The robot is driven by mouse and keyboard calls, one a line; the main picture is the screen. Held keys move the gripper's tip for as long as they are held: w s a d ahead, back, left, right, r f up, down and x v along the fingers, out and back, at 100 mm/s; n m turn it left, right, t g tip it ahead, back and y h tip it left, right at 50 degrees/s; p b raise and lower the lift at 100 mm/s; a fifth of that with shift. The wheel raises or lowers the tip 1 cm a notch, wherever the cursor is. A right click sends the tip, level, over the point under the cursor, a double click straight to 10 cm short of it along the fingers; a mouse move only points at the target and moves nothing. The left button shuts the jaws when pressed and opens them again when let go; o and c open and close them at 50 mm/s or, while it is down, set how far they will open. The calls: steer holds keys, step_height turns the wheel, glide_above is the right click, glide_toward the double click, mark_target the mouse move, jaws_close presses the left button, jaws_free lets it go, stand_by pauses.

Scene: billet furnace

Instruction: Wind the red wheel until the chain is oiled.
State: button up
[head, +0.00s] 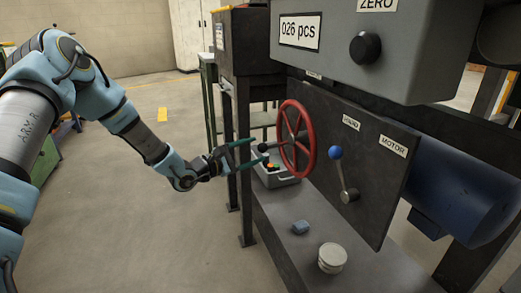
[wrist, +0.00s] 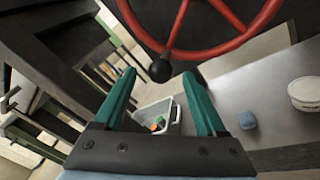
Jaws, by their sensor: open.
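The red wheel (head: 297,138) is upright on the dark panel of the machine, with several spokes and a black knob handle (head: 263,147) on its rim. In the wrist view the lower part of the red wheel (wrist: 198,52) crosses the top, and its black knob (wrist: 160,70) lies between and beyond the fingertips. My gripper (head: 246,154) is open and empty, just left of the wheel, its green fingers pointing toward the knob. In the wrist view my gripper (wrist: 164,90) shows both fingers well apart, not visibly touching the knob. I cannot make out the chain.
Below the wheel, a grey tray (head: 277,177) holds small coloured items. A blue block (head: 300,227) and a round whitish container (head: 332,257) stand on the bench ledge. A blue-knobbed lever (head: 336,153) is right of the wheel. A grey counter box (head: 360,50) overhangs above. Open floor lies left.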

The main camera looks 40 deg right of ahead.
mark_target(263, 146)
steer(key=shift+s+d, duration=0.15)
steer(key=shift+d, duration=0.85)
steer(key=shift+s+d, duration=0.15)
steer(key=shift+d, duration=0.85)
steer(key=shift+c, duration=0.3)
jaws_close()
